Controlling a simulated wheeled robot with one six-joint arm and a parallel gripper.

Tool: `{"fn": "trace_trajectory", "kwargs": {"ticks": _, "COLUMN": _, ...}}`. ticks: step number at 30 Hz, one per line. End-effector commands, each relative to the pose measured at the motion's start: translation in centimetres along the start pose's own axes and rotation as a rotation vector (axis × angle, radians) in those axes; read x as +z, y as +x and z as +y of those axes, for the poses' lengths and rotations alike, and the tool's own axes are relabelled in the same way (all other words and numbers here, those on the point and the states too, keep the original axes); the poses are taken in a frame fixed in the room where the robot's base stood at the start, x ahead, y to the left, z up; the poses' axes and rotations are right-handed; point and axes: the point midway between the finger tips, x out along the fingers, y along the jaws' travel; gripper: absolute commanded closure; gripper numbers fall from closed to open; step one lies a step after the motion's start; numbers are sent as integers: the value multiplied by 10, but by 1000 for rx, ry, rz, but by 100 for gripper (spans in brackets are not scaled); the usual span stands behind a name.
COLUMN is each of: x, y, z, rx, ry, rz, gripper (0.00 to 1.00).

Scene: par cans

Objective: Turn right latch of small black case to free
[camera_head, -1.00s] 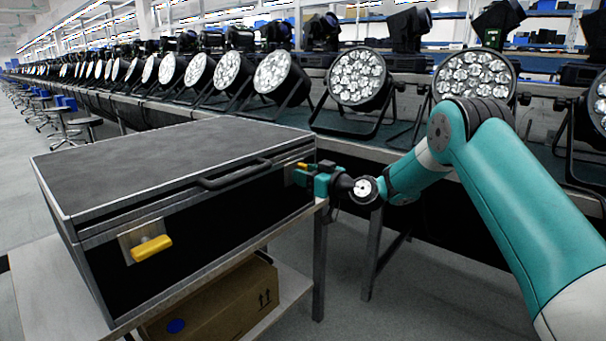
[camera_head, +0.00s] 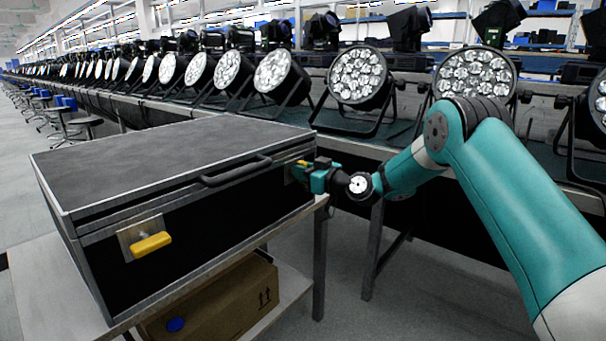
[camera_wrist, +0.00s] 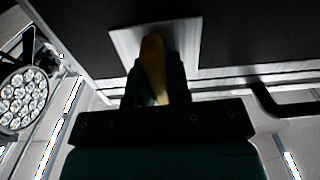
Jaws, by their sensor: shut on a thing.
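The black case (camera_head: 200,238) with metal edges sits closed on a shelf unit. Its right latch (camera_wrist: 152,58) is a yellow tab on a metal plate (camera_wrist: 185,35), seen close up in the wrist view. My gripper (camera_wrist: 157,82) has its two dark fingers on either side of the yellow tab, shut on it. In the head view my gripper (camera_head: 302,171) is at the right end of the case front and hides most of that latch. The left latch (camera_head: 150,245) is a yellow tab, slightly tilted, on its own plate.
The case handle (camera_head: 236,172) lies between the latches. A cardboard box (camera_head: 225,300) is on the shelf below. A long bench with rows of par cans (camera_head: 357,76) runs behind. Open floor (camera_head: 430,280) lies right of the case.

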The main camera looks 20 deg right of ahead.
Motion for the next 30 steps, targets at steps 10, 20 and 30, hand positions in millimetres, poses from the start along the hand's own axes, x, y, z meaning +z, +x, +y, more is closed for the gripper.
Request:
{"fn": "trace_trajectory", "kwargs": {"ticks": 10, "x": 9, "y": 0, "z": -2, "rx": 2, "ry": -235, "rz": 3, "gripper": 100}}
{"fn": "trace_trajectory", "kwargs": {"ticks": 20, "x": 10, "y": 0, "z": -4, "rx": 2, "ry": -549, "rz": 3, "gripper": 100}}
{"fn": "trace_trajectory", "kwargs": {"ticks": 30, "x": 11, "y": -1, "z": -5, "rx": 3, "ry": -872, "rz": 1, "gripper": 100}}
